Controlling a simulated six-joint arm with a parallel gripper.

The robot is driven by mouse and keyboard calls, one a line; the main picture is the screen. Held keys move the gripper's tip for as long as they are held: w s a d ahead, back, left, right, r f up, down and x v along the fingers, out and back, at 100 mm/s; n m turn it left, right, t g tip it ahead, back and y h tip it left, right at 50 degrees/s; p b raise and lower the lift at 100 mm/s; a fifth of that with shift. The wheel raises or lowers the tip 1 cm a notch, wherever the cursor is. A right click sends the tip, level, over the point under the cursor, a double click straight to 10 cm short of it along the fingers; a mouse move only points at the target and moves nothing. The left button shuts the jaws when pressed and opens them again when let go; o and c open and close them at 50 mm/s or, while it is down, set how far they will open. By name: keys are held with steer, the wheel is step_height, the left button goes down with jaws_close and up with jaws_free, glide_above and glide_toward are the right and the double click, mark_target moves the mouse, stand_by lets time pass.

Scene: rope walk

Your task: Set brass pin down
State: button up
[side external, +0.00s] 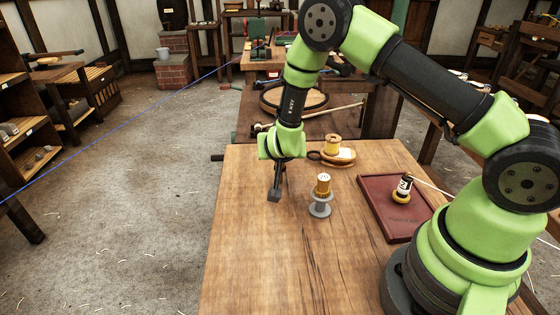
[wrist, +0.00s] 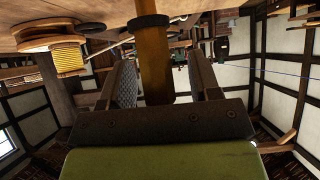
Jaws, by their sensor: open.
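In the wrist view, the brass pin (wrist: 155,62) is a brown-gold cylinder with a dark collar near its far end. It stands between the two fingers of my gripper (wrist: 168,80), with gaps on both sides. The fingers are open and apart from it. In the side view, my gripper (side external: 275,195) points down, low over the left part of the wooden table (side external: 265,260). The pin cannot be made out there, and I cannot tell whether its far end touches the table.
The table's front is clear.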

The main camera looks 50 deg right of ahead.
steer(key=shift+c, duration=0.2)
jaws_close()
